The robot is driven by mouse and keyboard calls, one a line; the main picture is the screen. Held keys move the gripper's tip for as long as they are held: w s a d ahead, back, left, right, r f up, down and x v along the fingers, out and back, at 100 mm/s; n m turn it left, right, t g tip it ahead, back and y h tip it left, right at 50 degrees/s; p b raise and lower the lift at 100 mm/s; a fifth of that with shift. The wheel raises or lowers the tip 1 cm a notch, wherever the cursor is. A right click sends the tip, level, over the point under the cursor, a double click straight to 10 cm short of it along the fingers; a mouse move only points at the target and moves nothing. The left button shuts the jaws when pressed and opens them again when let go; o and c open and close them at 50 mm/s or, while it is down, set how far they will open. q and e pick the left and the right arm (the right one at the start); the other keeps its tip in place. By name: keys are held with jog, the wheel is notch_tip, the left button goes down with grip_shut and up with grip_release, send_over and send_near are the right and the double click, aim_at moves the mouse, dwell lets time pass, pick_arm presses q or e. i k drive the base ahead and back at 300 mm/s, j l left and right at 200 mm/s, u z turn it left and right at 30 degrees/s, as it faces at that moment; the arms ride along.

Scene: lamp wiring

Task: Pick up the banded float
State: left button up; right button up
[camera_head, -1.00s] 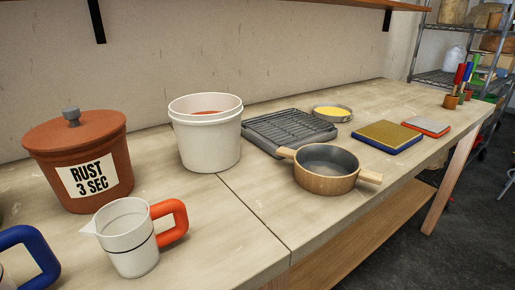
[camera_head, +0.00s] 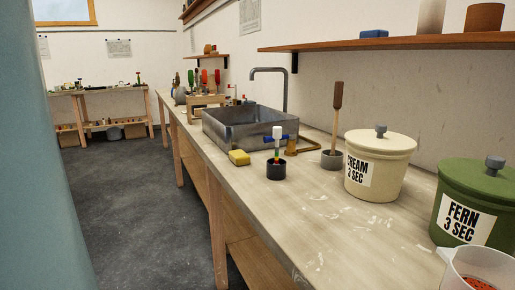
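A small upright stem with coloured bands (camera_head: 277,142), which appears to be the banded float, stands in a black cup (camera_head: 276,171) on the bench in front of the sink. It has a white top and green, yellow and red parts lower down. A blue crosspiece shows beside its upper part; I cannot tell whether it belongs to the float or to something behind. The float's lower end is hidden in the cup. Neither of my grippers is in view.
A yellow sponge (camera_head: 239,157) lies left of the cup. Behind are the metal sink (camera_head: 232,135) and a brass pipe (camera_head: 304,147). A grey pot (camera_head: 332,160) with a wooden-handled tool, the cream crock (camera_head: 382,170) and the fern crock (camera_head: 470,205) stand rightward. The front bench top is clear.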

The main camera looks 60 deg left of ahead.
aim_at(277, 130)
jog(key=u, duration=1.7)
jog(key=z, duration=2.65)
jog(key=u, duration=2.65)
jog(key=i+j+u, duration=0.1)
jog(key=j+u, duration=0.15)
jog(key=i+j+u, duration=0.1)
jog(key=j+u, duration=0.15)
jog(key=j, duration=0.25)
